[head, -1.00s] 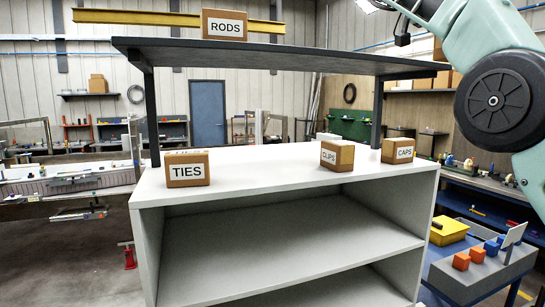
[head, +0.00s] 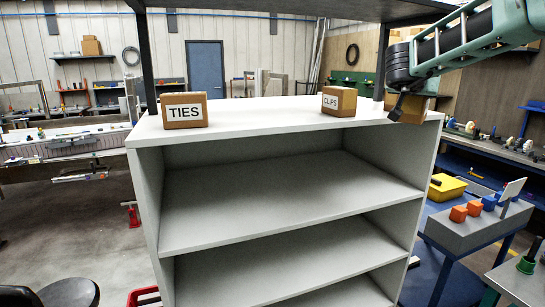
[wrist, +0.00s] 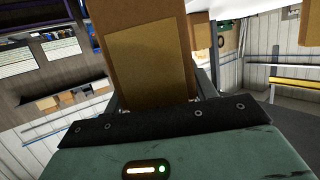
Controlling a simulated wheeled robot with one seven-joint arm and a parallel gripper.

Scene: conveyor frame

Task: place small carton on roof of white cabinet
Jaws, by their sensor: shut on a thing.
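The white cabinet (head: 270,109) stands in the middle of the head view, with open shelves below its white top. A dark roof panel (head: 300,9) rests on dark posts above that top, partly cut off by the picture's upper edge. My gripper (head: 397,108) reaches in from the upper right and is shut on a small brown carton (head: 413,109) at the right end of the white top. My arm partly hides it, and whether it touches the top is unclear. The wrist view shows the held carton (wrist: 146,55) large between the fingers, a plain tan patch facing me.
Dark posts (head: 148,62) rise at the top's back corners.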

